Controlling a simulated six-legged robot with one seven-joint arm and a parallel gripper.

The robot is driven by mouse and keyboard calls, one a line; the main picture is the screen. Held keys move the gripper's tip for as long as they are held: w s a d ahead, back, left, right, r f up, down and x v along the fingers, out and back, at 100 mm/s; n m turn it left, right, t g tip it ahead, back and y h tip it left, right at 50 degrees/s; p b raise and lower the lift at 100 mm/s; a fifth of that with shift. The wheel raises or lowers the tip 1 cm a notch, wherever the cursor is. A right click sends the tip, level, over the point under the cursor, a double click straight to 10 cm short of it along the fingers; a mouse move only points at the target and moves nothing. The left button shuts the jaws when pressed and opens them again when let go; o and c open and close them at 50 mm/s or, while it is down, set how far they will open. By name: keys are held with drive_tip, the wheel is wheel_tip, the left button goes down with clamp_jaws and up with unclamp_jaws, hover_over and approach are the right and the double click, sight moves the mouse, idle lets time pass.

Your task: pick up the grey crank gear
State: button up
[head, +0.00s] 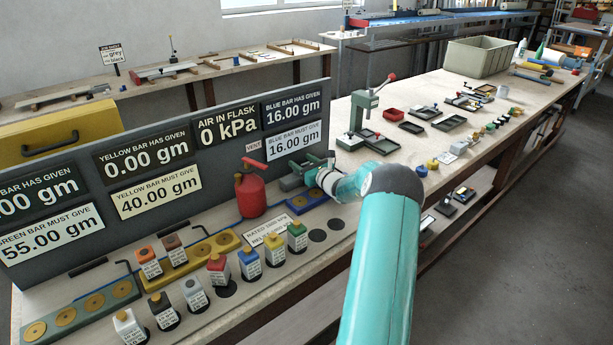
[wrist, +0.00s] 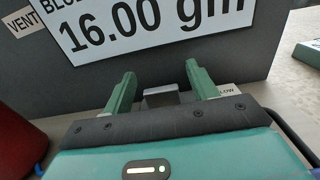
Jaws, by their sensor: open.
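My gripper (wrist: 161,76) is open in the wrist view, its two green fingers spread toward the dark panel. A small grey piece (wrist: 162,98) shows low between the fingers, apart from both. I cannot tell whether it is the crank gear; its lower part is hidden behind the gripper body. In the head view my gripper (head: 303,170) is at the right end of the panel, above the blue bar (head: 308,201). It is small there and partly hidden by my arm. No grey crank gear can be made out for certain in the head view.
The dark sign panel (head: 180,165) stands close in front of the fingers. A red can (head: 250,190) stands left of my gripper. Several small labelled bottles (head: 220,270) stand along the bench front. A green press (head: 362,120) and small trays are further right.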

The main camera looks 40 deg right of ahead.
drive_tip(key=shift+w+d, duration=0.1)
drive_tip(key=shift+w, duration=0.3)
clamp_jaws()
drive_tip(key=shift+r, duration=0.2)
